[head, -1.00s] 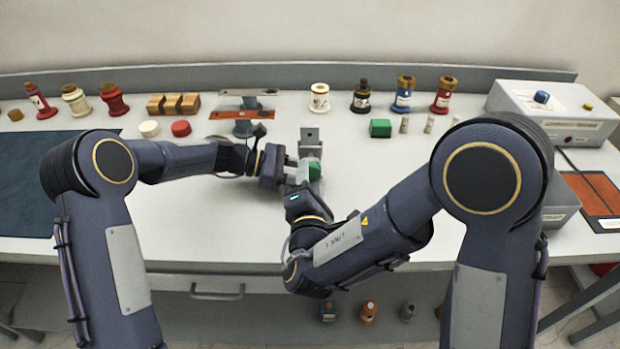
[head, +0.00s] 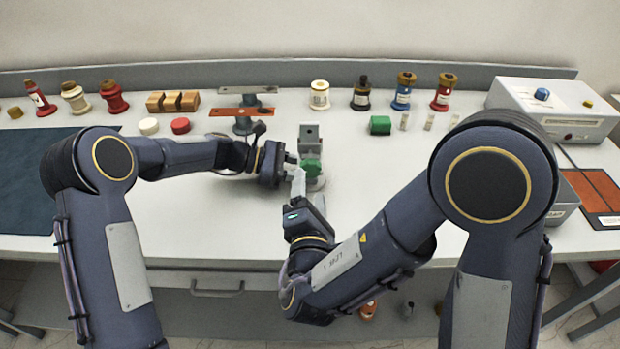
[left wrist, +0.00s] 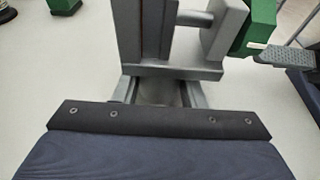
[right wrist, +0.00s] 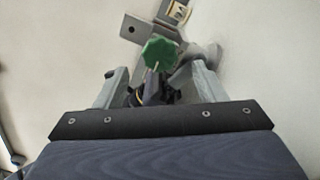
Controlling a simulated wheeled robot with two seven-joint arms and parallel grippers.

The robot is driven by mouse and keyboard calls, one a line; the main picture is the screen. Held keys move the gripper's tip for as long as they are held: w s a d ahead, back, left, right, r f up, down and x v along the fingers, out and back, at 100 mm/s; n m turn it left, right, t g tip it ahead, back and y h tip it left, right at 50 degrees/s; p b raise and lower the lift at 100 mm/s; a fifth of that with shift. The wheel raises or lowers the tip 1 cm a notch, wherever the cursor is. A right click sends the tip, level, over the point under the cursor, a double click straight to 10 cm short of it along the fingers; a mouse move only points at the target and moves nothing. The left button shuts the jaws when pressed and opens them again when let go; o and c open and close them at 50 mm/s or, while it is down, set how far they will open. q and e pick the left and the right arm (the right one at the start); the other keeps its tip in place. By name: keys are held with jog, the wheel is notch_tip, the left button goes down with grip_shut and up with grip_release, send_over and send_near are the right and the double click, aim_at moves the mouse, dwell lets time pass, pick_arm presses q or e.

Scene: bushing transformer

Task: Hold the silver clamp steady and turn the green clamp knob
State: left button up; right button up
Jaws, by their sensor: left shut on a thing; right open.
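The silver clamp (head: 309,138) stands upright on the white bench, in the middle of the head view. The green clamp knob (head: 312,168) is on its front side; it also shows in the right wrist view (right wrist: 160,53) and at the top right of the left wrist view (left wrist: 260,22). My left gripper (head: 292,160) reaches in from the left and is shut on the silver clamp, whose grey body (left wrist: 204,72) fills the space at its fingers. My right gripper (right wrist: 160,82) is open just in front of the knob, with its fingers spread wider than the knob. Whether they touch it is unclear.
A green block (head: 380,125) stands to the right of the clamp. Several spools and bushings line the back. A stand with an orange plate (head: 242,112) is behind my left wrist. A grey control box (head: 550,108) stands at the right.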

jog(key=s, duration=0.7)
jog(key=shift+s, duration=0.25)
pick_arm(q)
jog(key=o, duration=0.8)
